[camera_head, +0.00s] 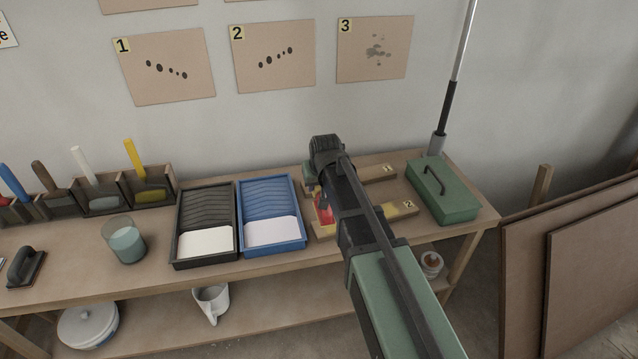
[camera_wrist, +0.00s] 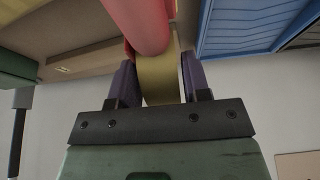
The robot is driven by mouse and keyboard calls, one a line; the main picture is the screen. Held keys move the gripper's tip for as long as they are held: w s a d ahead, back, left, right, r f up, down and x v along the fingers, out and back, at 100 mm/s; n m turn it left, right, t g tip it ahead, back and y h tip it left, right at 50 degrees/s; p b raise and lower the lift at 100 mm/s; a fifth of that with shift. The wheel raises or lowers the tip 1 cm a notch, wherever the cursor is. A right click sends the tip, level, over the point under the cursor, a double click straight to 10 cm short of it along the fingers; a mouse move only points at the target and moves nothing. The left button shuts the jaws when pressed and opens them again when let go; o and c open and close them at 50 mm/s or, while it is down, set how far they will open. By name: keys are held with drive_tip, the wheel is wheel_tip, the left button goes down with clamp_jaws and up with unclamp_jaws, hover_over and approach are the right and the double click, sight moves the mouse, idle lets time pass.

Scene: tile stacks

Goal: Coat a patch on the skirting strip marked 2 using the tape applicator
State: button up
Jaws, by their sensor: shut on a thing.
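The tape applicator, with a red rounded part and a yellow-tan band, is held between the dark jaws of my gripper (camera_wrist: 158,78). In the wrist view its red part (camera_wrist: 150,25) reaches beyond the jaws. In the head view the red of the applicator (camera_head: 324,214) shows low over the left part of the skirting strip marked 2 (camera_head: 408,205). My arm hides the middle of that strip. A yellow area (camera_head: 389,209) shows on the strip beside its label. I cannot tell whether the applicator touches the strip. The strip marked 1 (camera_head: 378,173) lies behind it.
A blue tray (camera_head: 271,183) and a black tray (camera_head: 206,190) with white contents stand left of the strips. A green box (camera_head: 447,203) with a handle stands right. A glass (camera_head: 124,241) and handled tools in holders (camera_head: 140,185) are further left.

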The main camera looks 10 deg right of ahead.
drive_tip(key=shift+r, duration=0.15)
wheel_tip(320, 180, up, 3)
drive_tip(key=p, duration=0.3)
drive_tip(key=shift+r, duration=0.15)
idle(0.3)
